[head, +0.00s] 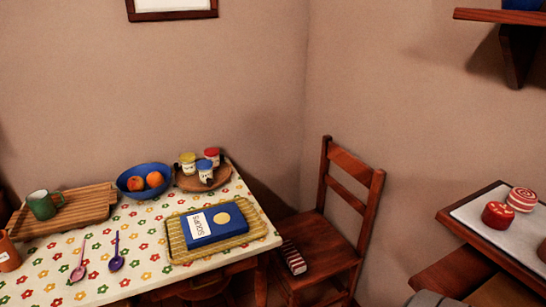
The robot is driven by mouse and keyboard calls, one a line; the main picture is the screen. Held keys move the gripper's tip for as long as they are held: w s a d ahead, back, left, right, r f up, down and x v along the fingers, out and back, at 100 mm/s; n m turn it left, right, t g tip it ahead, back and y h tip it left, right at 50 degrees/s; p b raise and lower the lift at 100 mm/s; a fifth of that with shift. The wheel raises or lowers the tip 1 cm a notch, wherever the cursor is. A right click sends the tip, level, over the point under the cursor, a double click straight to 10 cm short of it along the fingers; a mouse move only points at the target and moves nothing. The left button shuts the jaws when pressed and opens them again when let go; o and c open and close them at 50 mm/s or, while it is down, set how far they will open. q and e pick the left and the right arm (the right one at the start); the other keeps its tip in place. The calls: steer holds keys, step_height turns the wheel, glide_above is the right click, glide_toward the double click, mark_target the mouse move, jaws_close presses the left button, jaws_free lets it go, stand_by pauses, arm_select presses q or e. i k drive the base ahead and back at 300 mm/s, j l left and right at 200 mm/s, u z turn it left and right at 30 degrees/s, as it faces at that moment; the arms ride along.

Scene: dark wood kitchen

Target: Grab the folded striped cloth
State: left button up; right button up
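Neither of my grippers shows in the head view, so no gripper is seen near the cloth.
The chair back (345,185) rises right of the cloth.

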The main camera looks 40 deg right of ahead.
mark_target(293, 259)
steer(key=z, duration=1.6)
